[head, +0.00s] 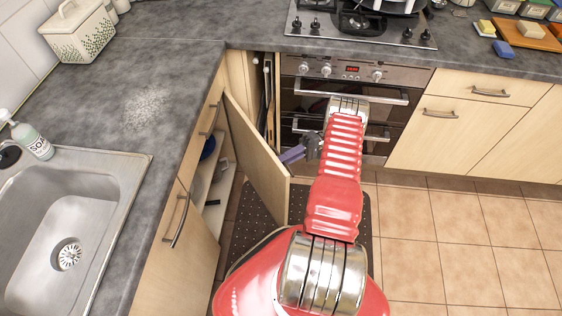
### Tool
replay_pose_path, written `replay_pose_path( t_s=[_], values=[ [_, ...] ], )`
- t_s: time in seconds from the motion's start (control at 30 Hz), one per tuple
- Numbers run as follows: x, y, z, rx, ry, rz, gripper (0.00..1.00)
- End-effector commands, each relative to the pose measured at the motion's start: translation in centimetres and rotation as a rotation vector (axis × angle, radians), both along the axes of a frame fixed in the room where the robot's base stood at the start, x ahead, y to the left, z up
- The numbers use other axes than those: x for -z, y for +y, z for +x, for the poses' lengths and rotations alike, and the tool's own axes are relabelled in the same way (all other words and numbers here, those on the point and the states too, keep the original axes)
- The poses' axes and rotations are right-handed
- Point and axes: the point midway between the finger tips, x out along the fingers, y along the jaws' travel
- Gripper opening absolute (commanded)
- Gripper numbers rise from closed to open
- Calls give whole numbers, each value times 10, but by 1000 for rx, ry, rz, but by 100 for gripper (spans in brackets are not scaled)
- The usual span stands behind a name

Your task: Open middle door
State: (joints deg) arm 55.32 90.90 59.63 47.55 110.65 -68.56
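The light-wood middle door (258,150) is swung out from the left-hand cabinet run and stands wide open. Its free edge points toward the tiled floor, and the shelves (222,178) behind it show. My gripper (293,154) is at the upper part of the door's free edge, with a purple finger at or very close to it. Most of the gripper is hidden behind my red arm, so contact and finger opening are unclear. The door's outer face and any handle on it are turned away from view.
A closed door (178,245) with a bar handle is below the sink (70,235). The oven (345,105) stands behind my arm. Tiled floor (450,235) to the right is clear.

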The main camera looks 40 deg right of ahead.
Motion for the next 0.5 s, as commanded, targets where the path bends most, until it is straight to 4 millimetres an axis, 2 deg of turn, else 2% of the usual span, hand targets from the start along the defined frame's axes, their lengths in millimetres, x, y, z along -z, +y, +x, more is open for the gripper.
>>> replay_pose_path(
  t_s=[0.2, 0.5],
  values=[
    [-1, 0, 0, 0, 0, 2, 31],
    [-3, 0, 1, 0, -2, 3, 31]
  ],
)
